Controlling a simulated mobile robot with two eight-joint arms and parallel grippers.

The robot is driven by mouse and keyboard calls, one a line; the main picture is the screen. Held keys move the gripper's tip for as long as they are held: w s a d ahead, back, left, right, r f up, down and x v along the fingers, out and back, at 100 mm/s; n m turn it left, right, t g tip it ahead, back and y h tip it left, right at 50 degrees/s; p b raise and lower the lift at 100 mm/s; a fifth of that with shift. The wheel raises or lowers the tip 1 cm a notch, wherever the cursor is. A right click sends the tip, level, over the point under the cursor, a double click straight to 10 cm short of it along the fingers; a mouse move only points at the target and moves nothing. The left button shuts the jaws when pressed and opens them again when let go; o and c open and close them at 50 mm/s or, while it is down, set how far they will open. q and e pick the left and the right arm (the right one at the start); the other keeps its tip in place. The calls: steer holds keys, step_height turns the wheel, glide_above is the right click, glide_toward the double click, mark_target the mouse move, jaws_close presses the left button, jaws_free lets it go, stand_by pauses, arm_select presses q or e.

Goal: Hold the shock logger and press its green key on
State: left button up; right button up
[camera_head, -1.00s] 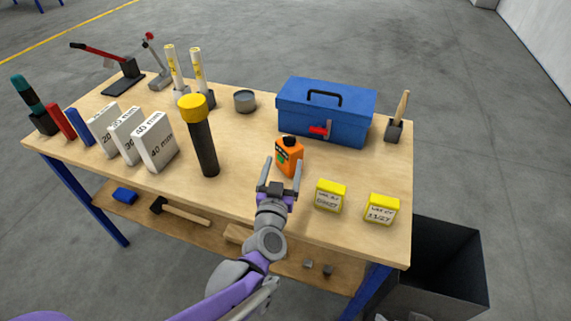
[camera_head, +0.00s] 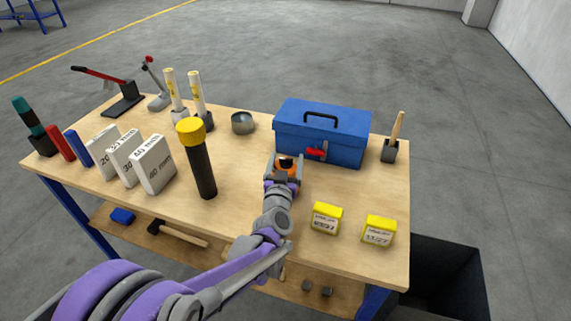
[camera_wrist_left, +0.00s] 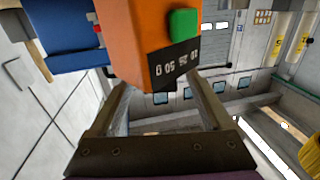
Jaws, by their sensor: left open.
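The orange shock logger (camera_head: 288,171) stands on the bench in front of the blue toolbox, largely hidden by my left gripper (camera_head: 284,160). In the left wrist view the orange body (camera_wrist_left: 138,35) of the logger is close, with its green key (camera_wrist_left: 183,23) and a dark scale label (camera_wrist_left: 173,64) showing. My left gripper (camera_wrist_left: 160,84) is open, its two fingers pointing at the logger. The logger's lower end reaches the gap near the fingertips; I cannot tell whether either finger touches it. My right gripper is not in view.
The blue toolbox (camera_head: 345,142) with a red latch is just behind the logger. A black torch-like cylinder with a yellow cap (camera_head: 199,165) stands to the left. Two yellow-topped boxes (camera_head: 326,218) (camera_head: 379,230) are at front right. Bench space right of the logger is clear.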

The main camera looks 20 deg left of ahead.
arm_select(q)
jaws_close()
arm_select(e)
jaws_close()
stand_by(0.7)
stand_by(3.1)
